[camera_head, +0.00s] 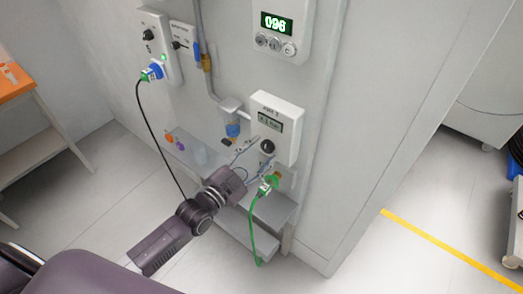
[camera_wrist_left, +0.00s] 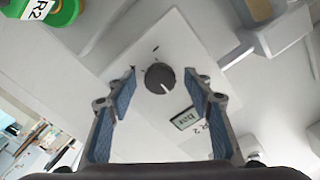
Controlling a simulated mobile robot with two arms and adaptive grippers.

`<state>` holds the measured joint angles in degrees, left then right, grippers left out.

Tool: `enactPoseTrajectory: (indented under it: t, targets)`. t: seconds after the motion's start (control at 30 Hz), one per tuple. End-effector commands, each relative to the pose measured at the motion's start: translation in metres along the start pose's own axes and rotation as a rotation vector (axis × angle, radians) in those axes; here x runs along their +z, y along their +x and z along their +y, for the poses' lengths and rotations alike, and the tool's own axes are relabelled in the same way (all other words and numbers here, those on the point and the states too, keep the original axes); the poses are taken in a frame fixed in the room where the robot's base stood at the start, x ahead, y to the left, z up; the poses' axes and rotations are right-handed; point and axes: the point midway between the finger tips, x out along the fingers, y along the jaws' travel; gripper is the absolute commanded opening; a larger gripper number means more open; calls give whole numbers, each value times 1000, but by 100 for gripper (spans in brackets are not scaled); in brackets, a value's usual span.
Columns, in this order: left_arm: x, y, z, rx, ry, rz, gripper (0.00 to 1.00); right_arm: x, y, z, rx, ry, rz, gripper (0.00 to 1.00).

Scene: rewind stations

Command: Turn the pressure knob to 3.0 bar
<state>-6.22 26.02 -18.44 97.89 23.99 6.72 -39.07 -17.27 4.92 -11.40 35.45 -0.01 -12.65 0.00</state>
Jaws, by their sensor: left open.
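The pressure knob (camera_head: 267,147) is a small dark round knob on the front of a white box (camera_head: 287,112) on the grey wall panel. A small display (camera_head: 269,123) sits above it; its digits are too small to read surely. My left gripper (camera_head: 254,153) is at the box, its fingers open towards the knob. In the left wrist view the knob (camera_wrist_left: 160,78) with a light pointer mark lies between the two blue-padded fingers (camera_wrist_left: 160,90), with gaps on both sides. The display (camera_wrist_left: 186,118) shows partly there. My right gripper is not in view.
A green hose (camera_head: 253,222) with a green connector (camera_head: 268,185) hangs just below the box. A metal shelf (camera_head: 245,232) and pipes (camera_head: 212,80) are close by. A unit reading 096 (camera_head: 277,24) is above. An orange-topped table (camera_head: 14,86) stands left.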

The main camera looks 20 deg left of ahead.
Motion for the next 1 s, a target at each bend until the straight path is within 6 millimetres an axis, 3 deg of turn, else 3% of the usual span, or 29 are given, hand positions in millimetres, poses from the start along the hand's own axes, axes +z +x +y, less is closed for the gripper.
enactPoseTrajectory:
  t: [0.37,0.73,1.0]
  targets:
    - [0,6,1,1,0,-1,47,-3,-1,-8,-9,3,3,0]
    - [0,5,1,1,0,-1,6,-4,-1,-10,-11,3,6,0]
    - [0,5,1,1,-26,-1,5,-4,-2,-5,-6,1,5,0]
